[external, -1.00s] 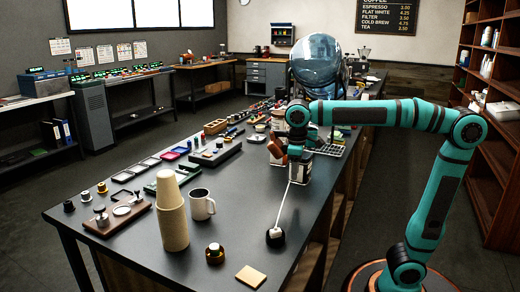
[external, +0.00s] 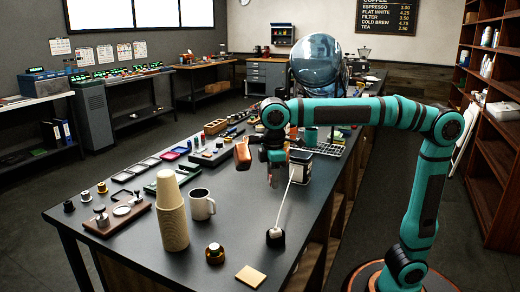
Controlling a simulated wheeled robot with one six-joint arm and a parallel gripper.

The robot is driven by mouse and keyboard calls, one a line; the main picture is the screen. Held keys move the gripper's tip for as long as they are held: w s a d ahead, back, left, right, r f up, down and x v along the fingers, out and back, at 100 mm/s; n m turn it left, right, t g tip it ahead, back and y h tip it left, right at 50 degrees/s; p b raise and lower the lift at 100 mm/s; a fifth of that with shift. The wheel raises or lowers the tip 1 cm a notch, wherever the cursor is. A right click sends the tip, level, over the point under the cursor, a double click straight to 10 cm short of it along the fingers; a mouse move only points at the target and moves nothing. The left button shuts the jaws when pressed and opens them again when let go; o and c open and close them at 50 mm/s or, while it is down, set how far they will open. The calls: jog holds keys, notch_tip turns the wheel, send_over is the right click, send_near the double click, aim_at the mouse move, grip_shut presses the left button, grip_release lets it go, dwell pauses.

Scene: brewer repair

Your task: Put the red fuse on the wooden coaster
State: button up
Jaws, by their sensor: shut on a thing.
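The wooden coaster (external: 250,276) is a small pale square lying flat and bare near the front edge of the dark table. My gripper (external: 271,182) points down above the table, behind and slightly right of the coaster and well apart from it. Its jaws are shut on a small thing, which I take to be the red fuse. The fuse is too small and too much covered by the fingers to make out clearly.
A white stick rises from a black round base (external: 275,237) between my gripper and the coaster. A brass-topped black knob (external: 214,253), a stack of paper cups (external: 172,215) and a metal mug (external: 201,204) stand to the left. A dark canister (external: 301,167) stands behind right.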

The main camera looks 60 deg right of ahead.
jog(key=s+a+n, duration=0.2)
jog(key=a+n, duration=0.3)
jog(key=a, duration=1)
jog(key=n, duration=0.5)
send_over(251, 276)
jog(key=shift+f, duration=5.15)
jog(key=shift+f, duration=0.1)
jog(key=o, duration=1)
jog(key=shift+c, duration=0.2)
notch_tip(251, 276, up, 12)
jog(key=shift+d, duration=0.1)
